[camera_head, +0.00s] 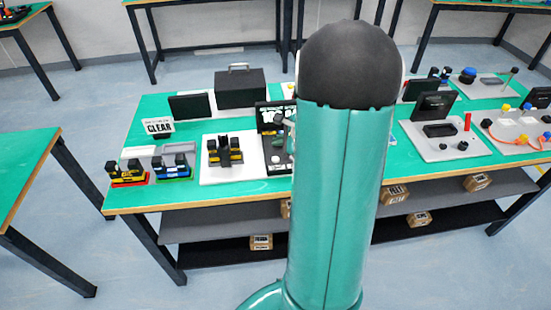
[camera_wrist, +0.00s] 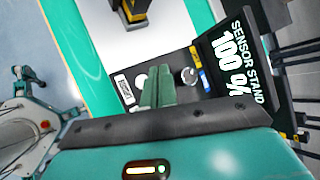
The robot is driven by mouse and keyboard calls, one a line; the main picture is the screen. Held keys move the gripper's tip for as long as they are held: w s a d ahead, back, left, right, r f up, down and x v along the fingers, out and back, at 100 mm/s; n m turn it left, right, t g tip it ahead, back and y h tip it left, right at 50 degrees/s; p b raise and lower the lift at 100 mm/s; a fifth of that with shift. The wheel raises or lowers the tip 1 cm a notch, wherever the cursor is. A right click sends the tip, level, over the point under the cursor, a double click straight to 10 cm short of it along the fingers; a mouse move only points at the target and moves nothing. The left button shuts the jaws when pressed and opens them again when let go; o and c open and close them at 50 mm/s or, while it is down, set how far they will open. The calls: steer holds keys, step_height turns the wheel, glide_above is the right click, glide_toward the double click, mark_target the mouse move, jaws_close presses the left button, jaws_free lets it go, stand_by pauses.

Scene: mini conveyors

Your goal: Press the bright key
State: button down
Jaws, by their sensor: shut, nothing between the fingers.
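The sensor stand (camera_head: 268,112) has a black upright panel on the green table, partly hidden by my arm in the head view. In the wrist view its panel (camera_wrist: 222,28) reads "SENSOR STAND 100 %". Beside my gripper there is a pale round key (camera_wrist: 190,75) on the stand's dark base. A pale round spot (camera_head: 276,159) shows on that base in the head view. I cannot tell for sure which key is the bright one. My gripper (camera_wrist: 159,75) is shut and empty, its green fingers above the base and left of the round key. Whether the tips touch anything is unclear.
A white board with a black and yellow device (camera_head: 226,152) is left of the stand. A "CLEAR" sign (camera_head: 158,127), yellow-black blocks (camera_head: 172,168) and a black case (camera_head: 240,88) stand farther left and back. A grey panel with a black screen (camera_head: 433,107) is to the right.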

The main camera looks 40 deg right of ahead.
mark_target(279, 161)
steer(key=shift+f, duration=2.15)
steer(key=shift+f, duration=0.1)
steer(key=shift+f, duration=0.3)
steer(key=shift+f, duration=0.35)
stand_by(1.0)
steer(key=shift+r, duration=0.75)
steer(key=shift+r, duration=2.5)
steer(key=shift+a, duration=0.1)
